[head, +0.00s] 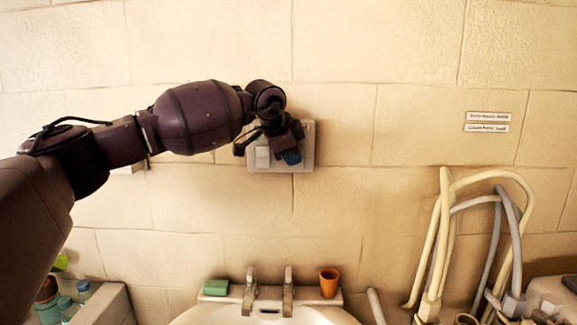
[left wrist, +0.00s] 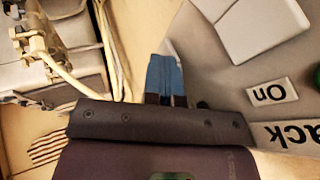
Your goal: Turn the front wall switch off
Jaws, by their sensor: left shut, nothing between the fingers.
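A pale switch plate (head: 307,160) is on the wall above the basin. A light rocker (head: 262,157) shows on its left part; my gripper covers much of the rest. My left gripper (head: 291,157), with blue fingertips, is shut and empty in front of the plate's right part. In the left wrist view, the shut blue fingers (left wrist: 166,78) are at the grey plate (left wrist: 215,65); contact cannot be told. A white rocker (left wrist: 262,28), an "On" label (left wrist: 272,94) and a cut-off label reading "ack" (left wrist: 290,135) show there. I cannot make out the front switch's position. My right gripper is not in view.
Below are a basin (head: 268,317) with two taps, a green soap (head: 216,287) and an orange cup (head: 329,282). Pale hoses (head: 440,235) stand at the right. Two small labels (head: 487,122) are on the wall.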

